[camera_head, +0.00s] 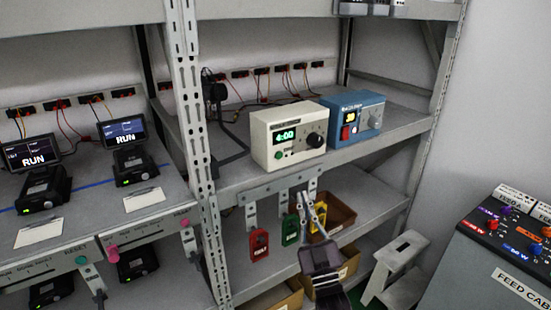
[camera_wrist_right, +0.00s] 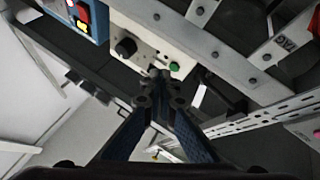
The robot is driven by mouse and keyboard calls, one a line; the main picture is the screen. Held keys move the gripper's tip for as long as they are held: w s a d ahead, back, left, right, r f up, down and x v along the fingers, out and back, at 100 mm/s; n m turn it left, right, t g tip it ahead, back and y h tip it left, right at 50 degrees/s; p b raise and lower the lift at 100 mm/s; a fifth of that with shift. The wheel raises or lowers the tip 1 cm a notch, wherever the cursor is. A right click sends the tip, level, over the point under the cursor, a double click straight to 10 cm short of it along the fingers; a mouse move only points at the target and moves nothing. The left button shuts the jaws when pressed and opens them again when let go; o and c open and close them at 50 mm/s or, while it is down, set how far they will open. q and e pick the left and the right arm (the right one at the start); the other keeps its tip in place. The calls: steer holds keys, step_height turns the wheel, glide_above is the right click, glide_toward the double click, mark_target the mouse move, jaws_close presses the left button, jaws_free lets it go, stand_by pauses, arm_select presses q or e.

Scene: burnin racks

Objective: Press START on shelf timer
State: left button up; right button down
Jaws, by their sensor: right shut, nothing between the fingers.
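The beige shelf timer (camera_head: 286,135) stands on the middle shelf, its green display (camera_head: 285,135) reading 4:00. A green button (camera_head: 279,155) sits low on its face, left of a dark knob (camera_head: 314,140). The timer face (camera_wrist_right: 142,36) and green button (camera_wrist_right: 174,66) also show in the right wrist view. My right gripper (camera_head: 313,205) is shut and empty, pointing up in front of the shelf, below the timer. In the right wrist view its fingertips (camera_wrist_right: 160,84) appear just below and left of the button; contact cannot be told. My left gripper is not in view.
A blue device (camera_head: 355,116) with a red switch stands right of the timer. Red and green lockout tags (camera_head: 259,243) hang from a bracket under the shelf edge. A step stool (camera_head: 402,262) and a control panel (camera_head: 510,240) stand at the right. A perforated post (camera_head: 192,120) rises left of the timer.

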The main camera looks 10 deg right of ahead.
mark_target(279, 155)
step_height(279, 155, up, 8)
steer(key=s+t, duration=0.1)
steer(key=t, duration=0.1)
steer(key=shift+s+f, duration=0.25)
steer(key=shift+s, duration=0.05)
steer(key=shift+w, duration=0.1)
steer(key=shift+w+a+b, duration=0.5)
steer(key=shift+w+b, duration=0.45)
steer(key=shift+w, duration=0.4)
steer(key=shift+w+a+b, duration=0.45)
steer(key=shift+w+b, duration=0.5)
steer(key=shift+w, duration=0.4)
steer(key=shift+w+a+b, duration=0.5)
steer(key=shift+w+b, duration=0.45)
steer(key=shift+w, duration=0.4)
steer(key=shift+f, duration=0.1)
steer(key=shift+w+a+b, duration=0.15)
steer(key=shift+w+b, duration=0.25)
